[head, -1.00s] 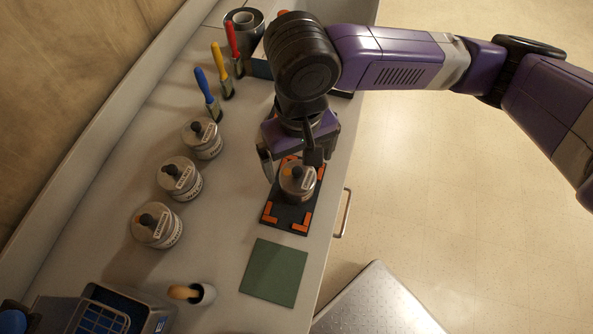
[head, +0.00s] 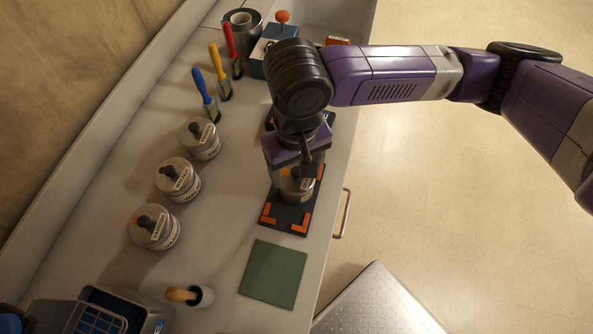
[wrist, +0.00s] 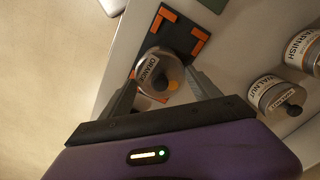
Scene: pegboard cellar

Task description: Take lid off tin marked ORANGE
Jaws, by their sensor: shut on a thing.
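The tin marked ORANGE (head: 296,191) stands upright on a black board with orange corner marks (head: 285,222). Its round grey lid (wrist: 158,72) shows in the wrist view, with the ORANGE label, a dark knob and an orange spot. My gripper (head: 298,180) is over the tin from above, its fingers on opposite sides of the lid and shut on it. In the wrist view my gripper (wrist: 164,84) spans the lid. The lid appears seated on the tin. The finger contacts are partly hidden in the head view.
Three other lidded tins (head: 200,139) (head: 177,180) (head: 154,227) stand in a row to the left. A green mat (head: 273,273) lies bare in front.

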